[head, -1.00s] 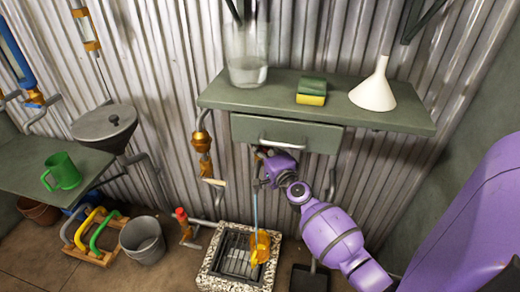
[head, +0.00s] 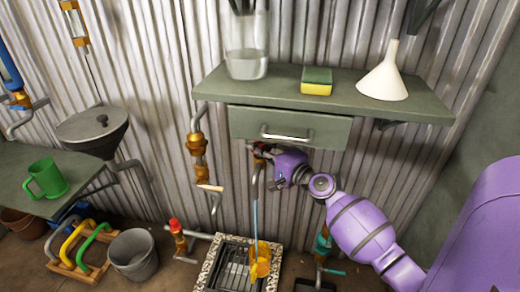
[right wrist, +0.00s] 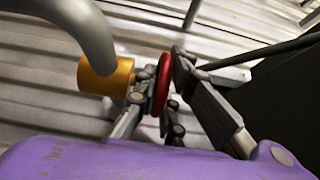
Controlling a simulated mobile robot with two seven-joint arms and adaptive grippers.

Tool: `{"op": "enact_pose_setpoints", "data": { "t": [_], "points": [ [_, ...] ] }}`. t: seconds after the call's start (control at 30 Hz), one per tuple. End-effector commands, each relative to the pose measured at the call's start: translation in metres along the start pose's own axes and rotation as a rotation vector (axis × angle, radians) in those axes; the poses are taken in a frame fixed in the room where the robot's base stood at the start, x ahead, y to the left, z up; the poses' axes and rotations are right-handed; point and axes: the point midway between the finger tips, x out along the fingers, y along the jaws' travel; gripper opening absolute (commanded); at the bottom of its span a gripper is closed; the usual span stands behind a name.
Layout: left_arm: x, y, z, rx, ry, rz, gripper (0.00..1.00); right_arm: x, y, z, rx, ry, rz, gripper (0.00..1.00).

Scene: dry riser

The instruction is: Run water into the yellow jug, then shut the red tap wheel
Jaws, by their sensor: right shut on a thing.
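The yellow jug (head: 260,262) stands on the floor grate below the spout, under the drawer shelf. A thin blue stream of water (head: 255,215) runs from the spout down to the jug; its fill level cannot be told. My right gripper (head: 268,158) is at the tap under the drawer. In the right wrist view, my right gripper (right wrist: 163,76) is shut on the red tap wheel (right wrist: 161,86), one finger on each side of its rim. An orange brass collar (right wrist: 105,77) and grey pipe are beside it. My left gripper is not in view.
The stone-edged floor grate (head: 212,265) lies below. The shelf (head: 350,92) above holds a glass jar (head: 246,58), a sponge (head: 317,80) and a white funnel (head: 384,78). A grey bucket (head: 134,254) and another red-topped valve (head: 177,230) stand left.

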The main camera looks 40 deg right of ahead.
Motion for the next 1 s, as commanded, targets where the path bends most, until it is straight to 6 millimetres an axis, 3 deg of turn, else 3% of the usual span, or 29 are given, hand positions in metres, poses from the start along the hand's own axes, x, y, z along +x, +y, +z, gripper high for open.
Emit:
{"op": "enact_pose_setpoints", "data": {
  "t": [0.1,0.13,0.27,0.63,0.77,1.0],
  "points": [
    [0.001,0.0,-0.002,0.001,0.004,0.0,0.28,0.0,-0.002,-0.002,-0.002,0.005,-0.004,0.0],
    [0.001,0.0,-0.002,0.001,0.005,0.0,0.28,0.0,-0.002,-0.002,-0.002,0.005,-0.004,0.13],
    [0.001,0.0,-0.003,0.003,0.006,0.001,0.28,0.0,-0.002,-0.001,-0.001,0.004,-0.003,0.28],
    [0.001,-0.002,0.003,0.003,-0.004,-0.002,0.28,-0.005,0.001,-0.001,0.0,0.002,0.0,0.28],
    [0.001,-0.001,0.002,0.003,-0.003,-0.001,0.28,-0.024,0.002,-0.001,0.001,0.002,0.002,0.28],
    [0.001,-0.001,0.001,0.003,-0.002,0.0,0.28,-0.076,0.001,0.0,0.004,0.003,0.001,0.28]
  ]
}}
